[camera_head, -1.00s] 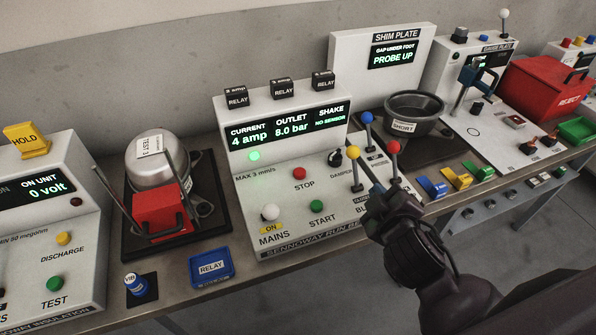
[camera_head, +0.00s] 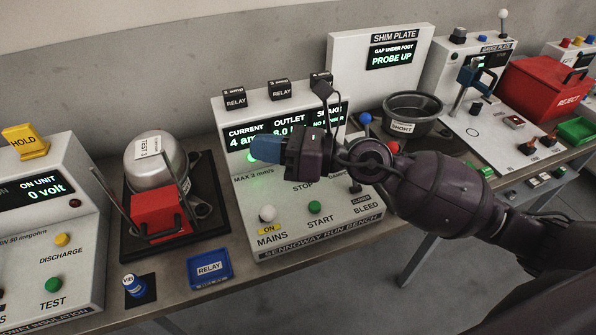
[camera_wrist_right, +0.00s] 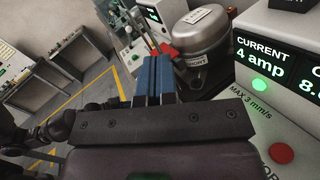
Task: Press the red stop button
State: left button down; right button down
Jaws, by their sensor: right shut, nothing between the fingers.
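The red stop button (camera_wrist_right: 281,153) shows at the lower right of the right wrist view, on the sloping white panel of the run bench (camera_head: 262,200). In the head view my right gripper covers the button; the STOP label below it is partly visible. My right gripper (camera_head: 266,148) is shut and empty, its blue fingers pointing left in front of the bench's display. In the right wrist view its fingers (camera_wrist_right: 153,78) point away from the panel toward the compressor, with the button off to their right, apart from them.
Close by on the panel are the white mains knob (camera_head: 268,213), the green start button (camera_head: 314,207) and a lit green lamp (camera_wrist_right: 262,85). A silver compressor (camera_head: 150,158) with a red box stands left. A blue relay tray (camera_head: 209,267) lies in front. Levers stand behind my wrist.

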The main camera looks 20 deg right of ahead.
jog(key=w+d+f+n+g+h, duration=0.1)
jog(key=w+d+f+n+h, duration=0.3)
jog(key=w+d+n+h, duration=0.4)
jog(key=shift+d+f+h, duration=0.2)
jog(key=shift+f+h, duration=0.1)
jog(key=shift+h, duration=0.9)
jog(key=shift+w, duration=0.1)
notch_tip(320, 180, down, 8)
jog(key=b, duration=0.3)
jog(key=shift+r, duration=0.2)
jog(key=shift+f+b, duration=0.45)
jog(key=shift+f, duration=0.1)
